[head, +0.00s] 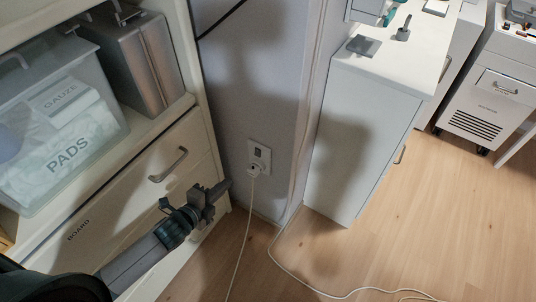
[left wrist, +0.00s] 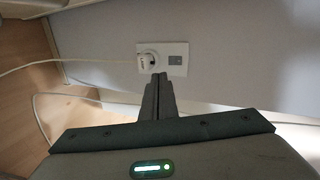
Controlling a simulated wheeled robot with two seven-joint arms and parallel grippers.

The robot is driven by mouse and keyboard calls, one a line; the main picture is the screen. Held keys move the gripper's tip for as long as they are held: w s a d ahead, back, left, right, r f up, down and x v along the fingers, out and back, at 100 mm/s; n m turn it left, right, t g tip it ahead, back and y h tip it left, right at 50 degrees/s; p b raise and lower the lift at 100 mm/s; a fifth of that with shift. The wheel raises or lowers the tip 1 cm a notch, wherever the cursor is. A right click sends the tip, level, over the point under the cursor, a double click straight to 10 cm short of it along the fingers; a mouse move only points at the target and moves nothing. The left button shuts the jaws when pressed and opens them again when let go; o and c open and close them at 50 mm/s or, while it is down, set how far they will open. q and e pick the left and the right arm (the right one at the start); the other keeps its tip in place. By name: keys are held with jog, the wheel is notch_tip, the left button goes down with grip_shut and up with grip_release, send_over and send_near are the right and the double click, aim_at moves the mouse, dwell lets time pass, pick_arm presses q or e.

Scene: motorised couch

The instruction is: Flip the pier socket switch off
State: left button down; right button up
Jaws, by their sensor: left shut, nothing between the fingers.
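The pier socket (head: 259,157) is a white wall plate low on the narrow wall between the drawer cabinet and the white counter unit. It has a small grey switch (head: 257,151) in its upper part and a white plug (head: 255,170) with a cable in its lower part. In the left wrist view the socket plate (left wrist: 175,59) lies ahead, with the plug (left wrist: 148,61) at left and the grey switch (left wrist: 175,59) at right. My left gripper (head: 226,185) is shut and empty, left of and below the socket. Its fingertips (left wrist: 159,76) appear just below the plate; contact cannot be told.
A cream cabinet (head: 193,130) with a drawer handle (head: 168,165) stands at left, close to my left arm. Its shelf holds a clear bin of pads (head: 60,130) and a metal case (head: 140,60). A white cable (head: 244,235) runs down to the floor. Open wooden floor (head: 420,220) lies right.

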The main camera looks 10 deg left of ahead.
aim_at(258, 155)
pick_arm(q)
jog(key=shift+w+d+r+m+h, duration=0.3)
jog(key=shift+r+m, duration=0.1)
jog(key=shift+r, duration=0.15)
jog(key=shift+w+d+r+m+h, duration=0.2)
jog(key=shift+w+d+r+m, duration=0.1)
jog(key=shift+r+m, duration=0.15)
pick_arm(e)
jog(key=shift+d+r, duration=0.1)
jog(key=shift+d, duration=0.1)
pick_arm(q)
jog(key=shift+w, duration=0.1)
